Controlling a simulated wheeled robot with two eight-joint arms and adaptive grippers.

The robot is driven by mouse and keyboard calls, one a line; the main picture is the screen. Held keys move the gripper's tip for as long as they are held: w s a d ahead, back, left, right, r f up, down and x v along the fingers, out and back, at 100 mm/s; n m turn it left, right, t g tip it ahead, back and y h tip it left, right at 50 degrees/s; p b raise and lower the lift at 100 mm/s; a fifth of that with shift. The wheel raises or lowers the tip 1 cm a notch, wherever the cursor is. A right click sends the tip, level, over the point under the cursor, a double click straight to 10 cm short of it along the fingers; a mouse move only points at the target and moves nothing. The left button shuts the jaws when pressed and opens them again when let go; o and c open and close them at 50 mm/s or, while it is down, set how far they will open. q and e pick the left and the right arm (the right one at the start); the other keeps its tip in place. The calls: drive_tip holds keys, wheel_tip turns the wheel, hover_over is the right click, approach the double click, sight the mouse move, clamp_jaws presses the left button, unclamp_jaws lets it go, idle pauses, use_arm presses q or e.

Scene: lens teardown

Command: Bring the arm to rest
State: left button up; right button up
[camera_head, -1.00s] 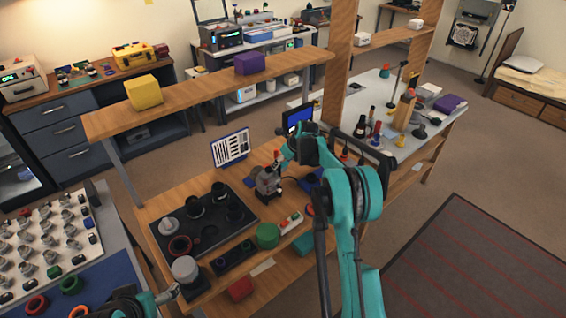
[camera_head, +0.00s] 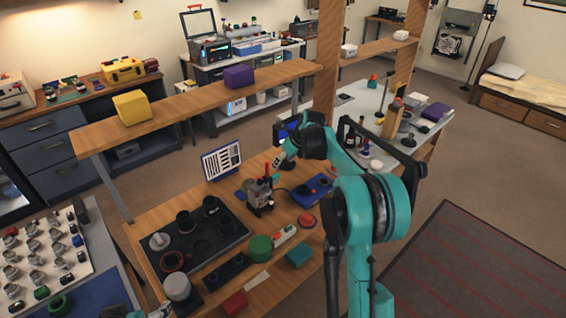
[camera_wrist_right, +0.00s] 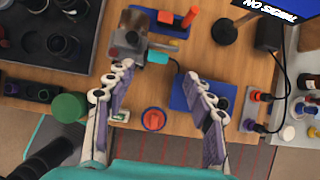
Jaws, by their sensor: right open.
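My right arm reaches over the wooden bench in the head view, and its gripper (camera_head: 284,160) is above the bench's far side. In the right wrist view my right gripper (camera_wrist_right: 160,74) has its two fingers wide apart, with nothing between them. The gripper appears apart from both. My left arm shows only as a sliver at the bottom left of the head view; its fingers cannot be made out.
A raised shelf (camera_head: 190,101) runs behind. A white side table (camera_head: 357,104) with tools stands at right.

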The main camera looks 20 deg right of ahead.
drive_tip(key=s+a+r+n+b, duration=0.1)
drive_tip(key=s+a+r+n, duration=0.15)
drive_tip(key=s+n, duration=0.35)
drive_tip(key=s+a+r+n+h+b, duration=0.1)
drive_tip(key=s+a+r+n, duration=0.1)
drive_tip(key=s+a+n, duration=0.45)
drive_tip(key=s+a+r+n+b, duration=0.15)
drive_tip(key=s+n, duration=0.25)
drive_tip(key=s, duration=0.4)
drive_tip(key=s+a+f+n, duration=0.1)
drive_tip(key=s+f+n, duration=0.2)
drive_tip(key=s+n, duration=0.2)
drive_tip(key=s+f+n+t, duration=0.1)
drive_tip(key=s+f+n, duration=0.2)
drive_tip(key=s+n, duration=0.2)
drive_tip(key=s+a+f+n+h+b, duration=0.1)
drive_tip(key=s+f+n, duration=0.1)
drive_tip(key=s+n, duration=0.3)
drive_tip(key=s, duration=0.4)
drive_tip(key=shift+a+f+t, duration=0.3)
drive_tip(key=shift+f, duration=0.1)
drive_tip(key=shift+s+n, duration=0.1)
drive_tip(key=shift+n, duration=0.15)
